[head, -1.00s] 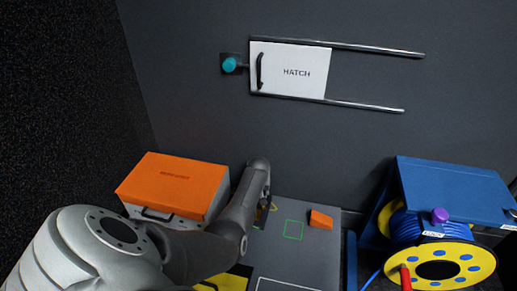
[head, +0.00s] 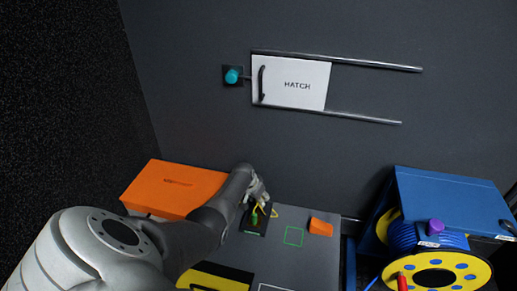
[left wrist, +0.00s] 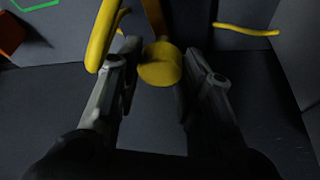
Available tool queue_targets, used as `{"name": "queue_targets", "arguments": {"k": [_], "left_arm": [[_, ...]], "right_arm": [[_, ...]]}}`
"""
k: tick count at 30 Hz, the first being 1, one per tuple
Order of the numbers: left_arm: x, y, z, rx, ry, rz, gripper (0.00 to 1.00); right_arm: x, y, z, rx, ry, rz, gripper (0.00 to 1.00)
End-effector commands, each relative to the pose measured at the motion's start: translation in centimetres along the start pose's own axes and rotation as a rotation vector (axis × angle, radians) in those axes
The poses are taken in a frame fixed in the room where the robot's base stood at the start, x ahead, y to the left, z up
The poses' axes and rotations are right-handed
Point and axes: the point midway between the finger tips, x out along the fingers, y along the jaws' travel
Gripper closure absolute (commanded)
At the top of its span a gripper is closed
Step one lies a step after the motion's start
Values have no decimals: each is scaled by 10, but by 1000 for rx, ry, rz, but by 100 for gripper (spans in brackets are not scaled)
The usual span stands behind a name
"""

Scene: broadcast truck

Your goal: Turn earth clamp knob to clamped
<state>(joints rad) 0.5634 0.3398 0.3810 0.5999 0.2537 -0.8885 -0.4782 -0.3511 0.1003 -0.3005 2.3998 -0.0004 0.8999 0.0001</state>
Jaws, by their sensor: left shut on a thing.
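The earth clamp knob (left wrist: 159,66) is a round yellow piece between my left gripper's fingertips in the left wrist view. My left gripper (left wrist: 158,82) is shut on it. In the head view my left gripper (head: 262,203) is at the dark clamp block (head: 255,221), which has yellow and green parts. A yellow cable (left wrist: 104,36) rises just left of the knob in the left wrist view. The knob's turn position cannot be told. My right gripper is not in view.
An orange-topped case (head: 175,188) stands left of the clamp. A small orange block (head: 321,227) and a green square outline (head: 293,236) are to its right. A blue cable reel unit (head: 455,200) stands further right. A white hatch (head: 295,83) is on the wall.

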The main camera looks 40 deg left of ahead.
Motion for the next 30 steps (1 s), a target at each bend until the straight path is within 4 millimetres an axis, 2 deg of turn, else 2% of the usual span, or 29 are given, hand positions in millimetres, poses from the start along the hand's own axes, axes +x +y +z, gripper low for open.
{"name": "queue_targets", "arguments": {"k": [13, 14, 18, 30], "left_arm": [[0, -1, 1, 8, -2, 1, 89], [0, -1, 1, 8, -2, 1, 61], [0, -1, 0, 8, -1, 2, 44], [-1, 0, 0, 8, 0, 2, 44]], "right_arm": [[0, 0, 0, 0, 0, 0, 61], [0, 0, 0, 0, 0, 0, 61], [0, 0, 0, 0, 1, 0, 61], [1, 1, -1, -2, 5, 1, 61]]}}
